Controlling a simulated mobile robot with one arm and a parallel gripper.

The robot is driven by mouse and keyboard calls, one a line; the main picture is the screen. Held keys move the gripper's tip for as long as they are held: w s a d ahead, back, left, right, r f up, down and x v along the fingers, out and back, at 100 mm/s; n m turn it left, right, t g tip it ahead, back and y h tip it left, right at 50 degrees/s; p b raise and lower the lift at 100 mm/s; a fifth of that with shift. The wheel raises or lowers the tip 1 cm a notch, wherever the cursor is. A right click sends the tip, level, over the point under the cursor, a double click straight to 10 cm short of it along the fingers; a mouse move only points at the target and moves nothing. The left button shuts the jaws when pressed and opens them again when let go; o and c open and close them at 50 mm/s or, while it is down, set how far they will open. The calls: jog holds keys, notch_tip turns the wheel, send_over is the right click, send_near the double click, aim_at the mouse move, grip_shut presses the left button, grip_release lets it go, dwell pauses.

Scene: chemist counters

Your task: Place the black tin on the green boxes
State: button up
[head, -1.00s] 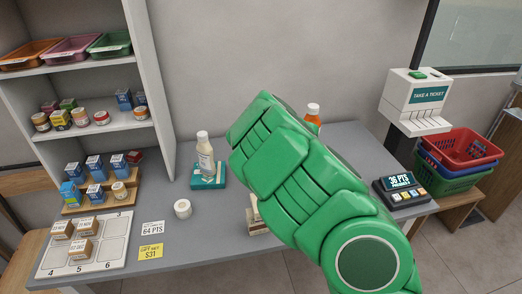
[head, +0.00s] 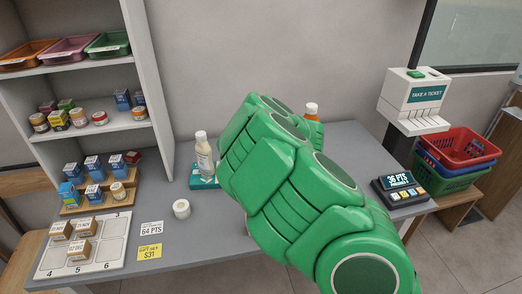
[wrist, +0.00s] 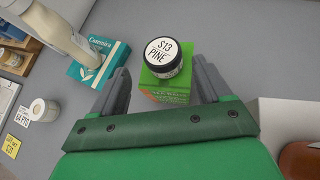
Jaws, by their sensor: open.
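In the wrist view, the black tin (wrist: 164,59) has a white lid label reading "S13 PINE". It appears to rest on top of the green box (wrist: 168,90), whose side shows below it. Whether there is more than one green box I cannot tell. My gripper (wrist: 160,74) is open, with one finger on each side of the green box and tin. Neither finger visibly grips the tin. In the head view my green arm hides the tin, the green box and my gripper.
A white bottle (head: 203,152) stands on a teal box (head: 203,182) left of my arm. A small white jar (head: 181,208) and price cards (head: 151,228) lie nearer the front. A bottle with an orange cap (head: 311,110) is behind my arm. The points display (head: 399,188) is at right.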

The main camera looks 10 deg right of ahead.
jog(key=v, duration=0.8)
jog(key=shift+s+r, duration=0.15)
jog(key=shift+s, duration=0.05)
